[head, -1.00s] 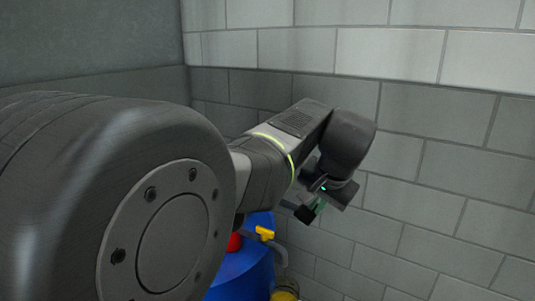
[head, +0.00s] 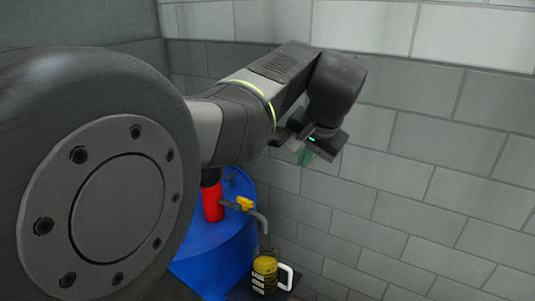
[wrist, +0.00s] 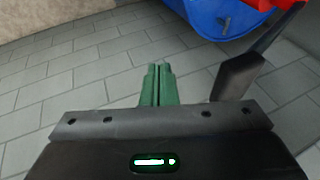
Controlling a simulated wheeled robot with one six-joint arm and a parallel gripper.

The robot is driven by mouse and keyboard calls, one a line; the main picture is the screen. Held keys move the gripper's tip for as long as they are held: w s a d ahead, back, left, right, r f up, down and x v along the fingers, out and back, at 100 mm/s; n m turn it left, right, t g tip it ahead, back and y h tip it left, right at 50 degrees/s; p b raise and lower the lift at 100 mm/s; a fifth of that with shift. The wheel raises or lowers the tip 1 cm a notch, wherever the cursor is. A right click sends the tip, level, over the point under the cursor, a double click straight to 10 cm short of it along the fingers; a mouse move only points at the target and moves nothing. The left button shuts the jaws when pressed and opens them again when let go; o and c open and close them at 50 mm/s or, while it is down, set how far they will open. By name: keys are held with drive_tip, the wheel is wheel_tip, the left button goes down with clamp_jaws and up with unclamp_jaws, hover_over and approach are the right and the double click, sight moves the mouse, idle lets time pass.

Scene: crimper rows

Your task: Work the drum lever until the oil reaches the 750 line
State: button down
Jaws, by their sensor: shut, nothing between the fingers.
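The blue drum (head: 215,262) stands below my arm in the head view, with a red pump body (head: 212,203) on top. A grey spout with a yellow piece (head: 244,203) reaches over a clear jug (head: 265,267) with yellow oil and a white handle. The jug's marks are too small to read. In the wrist view, a dark lever grip (wrist: 240,75) on a thin rod runs up toward a red part at the top right, beside the drum (wrist: 215,12). My gripper (wrist: 160,68), with green fingers, is shut and empty, left of the grip and apart from it.
A grey block wall (head: 420,150) stands behind and to the right of the drum. The jug stands on a dark base (head: 279,287).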

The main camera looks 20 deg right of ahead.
drive_tip(key=v, duration=0.6)
drive_tip(key=shift+r, duration=0.3)
idle(0.9)
